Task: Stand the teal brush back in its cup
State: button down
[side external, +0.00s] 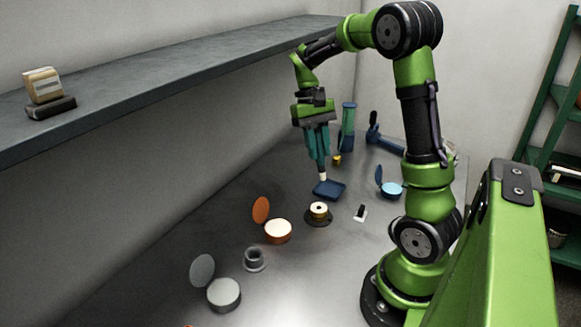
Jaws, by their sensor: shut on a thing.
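My gripper (318,165) hangs over the far middle of the table, pointing down. Its jaws are shut on the teal brush, whose handle is hard to separate from the similarly coloured fingers. The brush's pale tip (323,177) points down, just above or touching a dark blue square dish (329,189); I cannot tell which. A tall green-teal cylinder (348,122) with a blue base stands upright behind and to the right of my gripper. A small grey round holder (254,259) stands nearer the camera. I cannot tell for sure which one is the brush's cup.
A black-and-white piece (361,212) and a blue hammer-like tool (384,142) lie rightward. A grey shelf (170,75) overhangs the left.

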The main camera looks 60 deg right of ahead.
jog(key=shift+w+d+f+n+t+h, duration=0.1)
jog(key=shift+d+f+n+t+h, duration=0.15)
jog(key=shift+f+n+t+h, duration=0.05)
jog(key=w+a+f+n+t, duration=0.1)
jog(key=a+n, duration=0.4)
jog(key=a, duration=0.6)
jog(key=w+a+f+n+t+h, duration=0.1)
jog(key=a+n, duration=0.5)
jog(key=a, duration=0.6)
jog(key=shift+w+f+t, duration=0.5)
jog(key=shift+w+f, duration=0.15)
jog(key=shift+w, duration=0.35)
jog(key=shift+f, duration=0.1)
jog(key=shift+d+f, duration=0.1)
jog(key=shift+f, duration=1.75)
jog(key=shift+f, duration=1.85)
